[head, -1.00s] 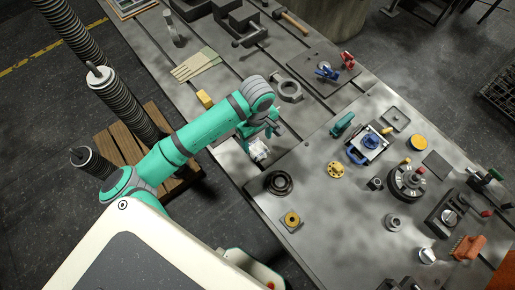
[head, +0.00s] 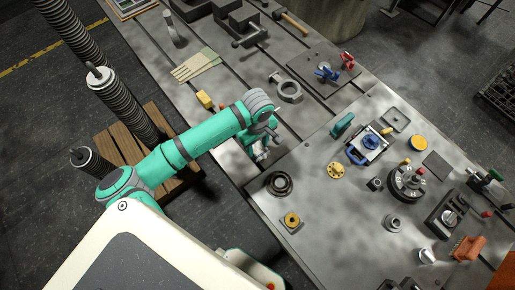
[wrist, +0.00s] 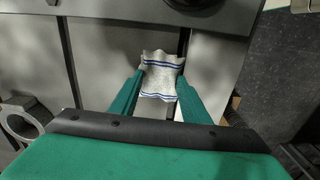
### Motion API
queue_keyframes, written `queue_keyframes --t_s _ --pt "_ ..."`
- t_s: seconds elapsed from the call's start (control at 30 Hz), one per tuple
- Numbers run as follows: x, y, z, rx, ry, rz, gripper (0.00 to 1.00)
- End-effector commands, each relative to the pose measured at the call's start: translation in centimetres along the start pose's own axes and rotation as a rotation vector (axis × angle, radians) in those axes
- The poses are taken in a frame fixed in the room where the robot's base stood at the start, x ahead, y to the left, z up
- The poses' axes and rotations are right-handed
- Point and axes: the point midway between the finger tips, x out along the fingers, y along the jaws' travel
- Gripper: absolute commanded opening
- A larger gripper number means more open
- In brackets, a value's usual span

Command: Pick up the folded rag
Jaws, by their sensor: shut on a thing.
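The folded rag (wrist: 162,74) is pale grey-white with blue stripes. In the wrist view it sits between the two green fingers of my gripper (wrist: 160,88), which are shut on it. In the head view my gripper (head: 262,156) is over the near left part of the metal table, and a small whitish bit of the rag (head: 259,153) shows below it. The arm hides most of the rag there. I cannot tell for certain whether the rag touches the table.
A dark ring (head: 279,184) and a plate with a yellow ring (head: 292,221) lie near the gripper. A grey nut-shaped ring (head: 290,91) lies beyond it, and a yellow block (head: 204,99) lies left. The table edge is close. Many castings and tools stand at right.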

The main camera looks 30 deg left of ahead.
Motion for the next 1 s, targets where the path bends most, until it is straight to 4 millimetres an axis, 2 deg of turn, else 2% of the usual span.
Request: queue_keyframes --t_s 0.27,0.47,0.77,1.0 --pt "-0.6 0.0 0.0 0.000 0.000 0.001 0.20" --pt "-3.0 -0.1 -0.2 -0.003 0.001 0.002 0.20" --pt "-9.3 -4.4 2.8 -0.001 0.001 0.005 0.20" --pt "-11.5 -8.8 5.7 0.003 0.003 0.001 0.20"
